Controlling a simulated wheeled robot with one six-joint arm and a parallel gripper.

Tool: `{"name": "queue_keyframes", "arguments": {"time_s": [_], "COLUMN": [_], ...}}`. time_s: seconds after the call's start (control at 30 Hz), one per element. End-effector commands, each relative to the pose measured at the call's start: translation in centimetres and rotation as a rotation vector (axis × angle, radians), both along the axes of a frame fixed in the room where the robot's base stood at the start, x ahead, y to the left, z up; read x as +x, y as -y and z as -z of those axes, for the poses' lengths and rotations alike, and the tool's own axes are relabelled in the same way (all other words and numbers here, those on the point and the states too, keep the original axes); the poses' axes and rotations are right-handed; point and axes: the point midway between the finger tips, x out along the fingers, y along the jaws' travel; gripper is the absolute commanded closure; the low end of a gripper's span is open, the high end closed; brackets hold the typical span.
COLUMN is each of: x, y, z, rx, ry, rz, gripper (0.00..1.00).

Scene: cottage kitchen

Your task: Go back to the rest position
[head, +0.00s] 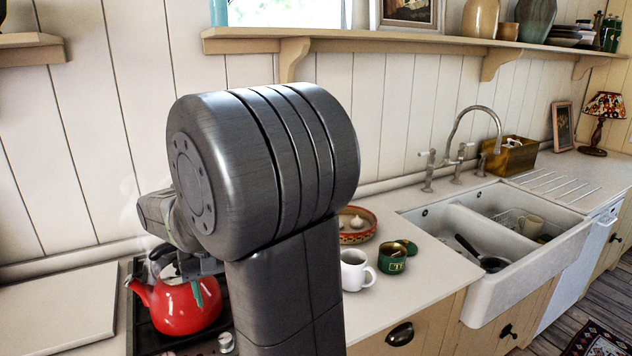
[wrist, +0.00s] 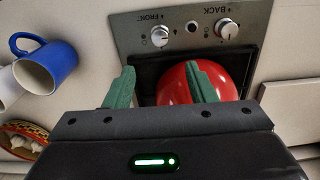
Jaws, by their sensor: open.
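The kettle stands on the dark hob (head: 143,335). My arm hides part of the hob and counter.
A blue mug (wrist: 50,66) lies left in the wrist view, beside a white mug. The head view shows the white mug (head: 352,270), a green tin (head: 392,258), a patterned bowl (head: 358,236) and the sink (head: 480,278). A shelf (head: 400,44) runs above.

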Motion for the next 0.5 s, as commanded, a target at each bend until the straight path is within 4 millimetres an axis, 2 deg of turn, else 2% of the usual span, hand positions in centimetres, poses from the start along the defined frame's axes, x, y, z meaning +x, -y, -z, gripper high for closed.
{"name": "queue_keyframes", "arguments": {"time_s": [0.5], "x": [-0.1], "y": [0.1], "z": [9.9], "rx": [-0.005], "ry": [-0.005], "rz": [0.000], "gripper": [0.50]}}
